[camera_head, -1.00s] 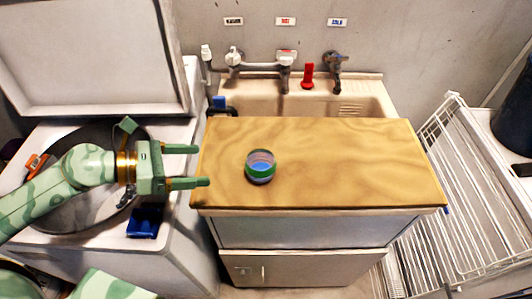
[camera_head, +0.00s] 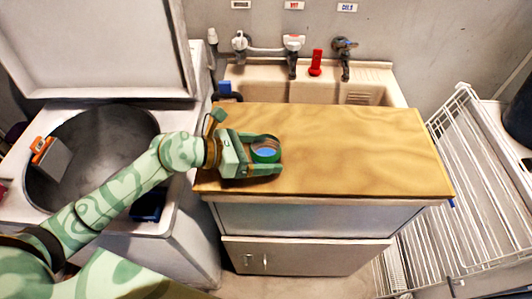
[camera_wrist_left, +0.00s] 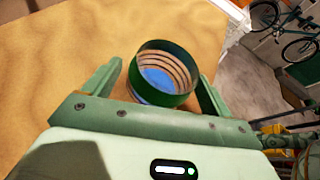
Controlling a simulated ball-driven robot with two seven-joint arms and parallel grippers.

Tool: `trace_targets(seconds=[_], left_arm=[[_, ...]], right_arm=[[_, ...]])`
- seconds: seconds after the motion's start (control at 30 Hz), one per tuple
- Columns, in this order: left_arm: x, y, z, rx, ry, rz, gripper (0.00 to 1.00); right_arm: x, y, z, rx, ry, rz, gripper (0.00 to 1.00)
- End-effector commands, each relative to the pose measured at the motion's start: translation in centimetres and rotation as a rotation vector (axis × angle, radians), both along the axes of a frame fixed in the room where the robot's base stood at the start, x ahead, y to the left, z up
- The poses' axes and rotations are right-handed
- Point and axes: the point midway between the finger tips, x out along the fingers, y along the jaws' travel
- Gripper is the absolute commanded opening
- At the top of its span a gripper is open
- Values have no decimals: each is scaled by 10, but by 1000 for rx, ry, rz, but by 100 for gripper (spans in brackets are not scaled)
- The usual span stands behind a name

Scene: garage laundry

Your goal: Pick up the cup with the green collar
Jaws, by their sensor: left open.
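The cup with the green collar (camera_head: 266,150) stands upright on the wooden board at its left part. Its inside looks blue low down, with brownish bands above. My left gripper (camera_head: 278,154) is open, with one finger on each side of the cup. The left wrist view also shows the cup (camera_wrist_left: 160,75) between the two fingers of the left gripper (camera_wrist_left: 162,80), with a small gap visible on at least the right side. I cannot tell whether the left finger touches it. My right gripper is not in view.
The wooden board (camera_head: 350,150) is otherwise bare and lies over a white cabinet (camera_head: 310,255). Behind it is a sink (camera_head: 380,90) with taps and a red bottle-like item (camera_head: 315,62). An open washer (camera_head: 100,135) stands left, a white wire rack (camera_head: 485,180) right.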

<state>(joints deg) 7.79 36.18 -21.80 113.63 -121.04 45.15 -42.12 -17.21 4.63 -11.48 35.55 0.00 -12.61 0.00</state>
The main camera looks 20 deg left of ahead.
Motion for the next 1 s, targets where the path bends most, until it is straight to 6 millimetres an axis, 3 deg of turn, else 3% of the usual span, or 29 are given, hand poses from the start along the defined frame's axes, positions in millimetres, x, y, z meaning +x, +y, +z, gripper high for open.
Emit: trace_targets(seconds=[0.3,0.5,0.83,1.0], left_arm=[[5,-8,-4,0,1,-1,84],[5,-8,-4,0,1,-1,37],[5,-8,-1,0,-1,-1,37],[5,-7,17,1,-4,-1,37]], right_arm=[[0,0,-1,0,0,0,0],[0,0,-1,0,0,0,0],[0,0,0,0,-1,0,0],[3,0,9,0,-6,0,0]])
